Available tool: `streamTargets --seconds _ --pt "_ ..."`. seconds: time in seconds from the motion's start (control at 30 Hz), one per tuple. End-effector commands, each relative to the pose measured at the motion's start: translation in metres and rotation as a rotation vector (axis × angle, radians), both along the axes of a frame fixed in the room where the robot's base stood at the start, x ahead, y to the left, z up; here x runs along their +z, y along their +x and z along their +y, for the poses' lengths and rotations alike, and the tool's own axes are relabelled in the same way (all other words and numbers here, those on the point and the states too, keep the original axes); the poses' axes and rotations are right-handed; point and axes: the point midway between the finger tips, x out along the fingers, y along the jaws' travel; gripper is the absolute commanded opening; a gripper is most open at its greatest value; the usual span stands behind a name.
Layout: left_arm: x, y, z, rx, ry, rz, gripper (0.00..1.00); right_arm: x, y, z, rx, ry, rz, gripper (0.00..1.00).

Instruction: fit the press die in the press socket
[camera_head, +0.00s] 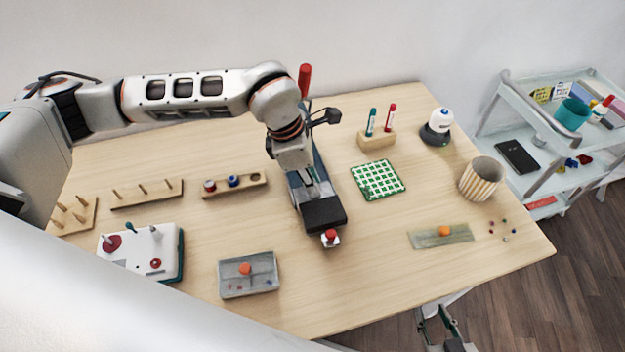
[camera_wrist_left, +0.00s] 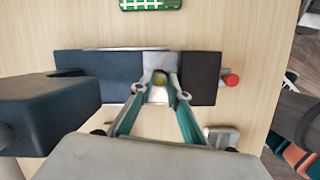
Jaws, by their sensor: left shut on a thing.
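The press stands mid-table, with a dark blue base (camera_wrist_left: 100,75), a black front block (camera_head: 323,214), a red lever (camera_head: 304,80) and a red knob (camera_head: 330,236) at the front. My left gripper (camera_head: 314,187) points down over the press base, just behind the black block. In the left wrist view its fingertips (camera_wrist_left: 160,80) are shut on a small yellowish piece, which seems to be the press die (camera_wrist_left: 160,76). The press socket is hidden under the fingers; I cannot tell whether the die touches it. My right gripper (camera_head: 440,322) is empty, fingers apart, beyond the front table edge.
The press's raised blue head (camera_wrist_left: 48,108) is close beside my left gripper. A green checked mat (camera_head: 378,180) and a pen holder (camera_head: 376,141) lie to the right. The front-middle tabletop is clear.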

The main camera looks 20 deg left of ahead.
Motion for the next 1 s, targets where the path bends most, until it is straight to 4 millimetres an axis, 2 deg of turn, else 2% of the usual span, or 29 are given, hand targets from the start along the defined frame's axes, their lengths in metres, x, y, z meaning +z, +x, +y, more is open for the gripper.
streamTargets --seconds 0.7,0.73,0.8,1.0 --pt "-0.0037 0.0001 -0.0002 0.000 0.000 0.000 0.00 -0.0018 -0.0008 -0.0001 0.000 -0.001 0.002 0.32" --pt "-0.0037 0.0001 -0.0002 0.000 0.000 0.000 0.24 -0.0018 -0.0008 -0.0001 0.000 -0.001 0.002 0.32" --pt "-0.0038 0.0001 -0.0002 0.000 0.000 0.000 0.35 -0.0017 -0.0009 -0.0002 0.000 -0.001 0.002 0.32" --pt "-0.0039 -0.0006 -0.0006 -0.001 -0.001 0.002 0.35 -0.0017 -0.0008 -0.0001 0.001 0.000 0.002 0.32"
